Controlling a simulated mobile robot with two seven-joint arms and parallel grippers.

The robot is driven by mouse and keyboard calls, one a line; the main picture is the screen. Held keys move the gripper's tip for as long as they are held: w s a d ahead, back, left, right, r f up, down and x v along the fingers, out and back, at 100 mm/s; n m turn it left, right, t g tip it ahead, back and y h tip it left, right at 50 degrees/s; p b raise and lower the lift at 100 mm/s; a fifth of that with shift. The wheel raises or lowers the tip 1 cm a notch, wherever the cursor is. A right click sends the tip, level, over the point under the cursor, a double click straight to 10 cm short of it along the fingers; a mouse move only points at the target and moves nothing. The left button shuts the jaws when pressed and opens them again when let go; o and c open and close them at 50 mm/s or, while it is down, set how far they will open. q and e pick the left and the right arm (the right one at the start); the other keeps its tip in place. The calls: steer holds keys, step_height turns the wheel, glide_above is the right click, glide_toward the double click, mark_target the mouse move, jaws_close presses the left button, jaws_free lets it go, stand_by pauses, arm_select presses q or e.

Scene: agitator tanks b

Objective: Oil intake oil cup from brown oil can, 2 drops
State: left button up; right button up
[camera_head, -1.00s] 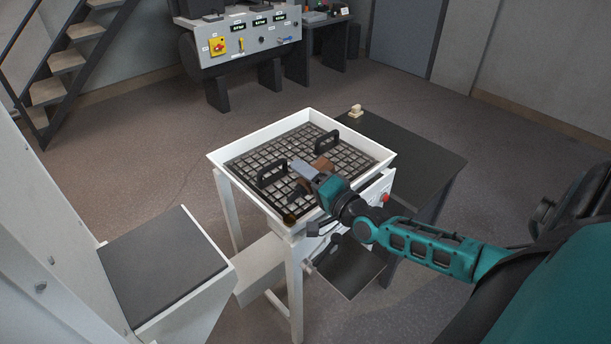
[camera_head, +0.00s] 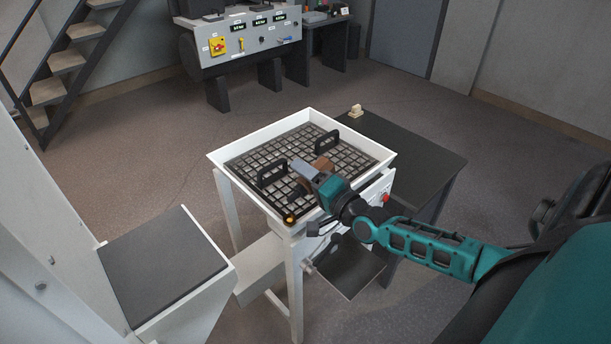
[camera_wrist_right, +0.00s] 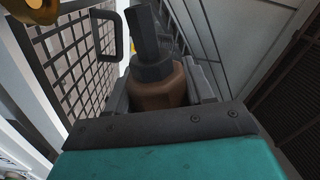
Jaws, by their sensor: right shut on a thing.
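My right gripper (camera_head: 318,178) is over the near side of the white-framed grate. It is shut on the brown oil can (camera_head: 322,163), which shows just past the fingers. In the right wrist view the brown can body (camera_wrist_right: 160,88) sits between the fingers, with its dark cap and spout (camera_wrist_right: 150,42) toward the top. A small gold-yellow round part, seemingly the intake oil cup (camera_head: 289,218), is at the grate's near corner, below and left of the gripper. A gold part (camera_wrist_right: 38,8) is cut off at the wrist view's top left. Whether the spout touches the cup cannot be told. My left gripper is out of view.
The grate (camera_head: 260,152) has two black handles (camera_head: 272,174) standing up from it. A dark side table (camera_head: 420,150) with a small pale block (camera_head: 356,111) adjoins at the right. A red button (camera_head: 386,198) is on the frame's front.

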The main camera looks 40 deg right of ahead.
stand_by(0.6)
steer(key=shift+d+f+m+b, duration=0.1)
steer(key=shift+f+m+b, duration=0.45)
steer(key=shift+m+b, duration=0.25)
steer(key=shift+d+f+m+b, duration=0.1)
steer(key=shift+f+m+b, duration=0.1)
steer(key=shift+m+b, duration=0.15)
steer(key=shift+r, duration=0.1)
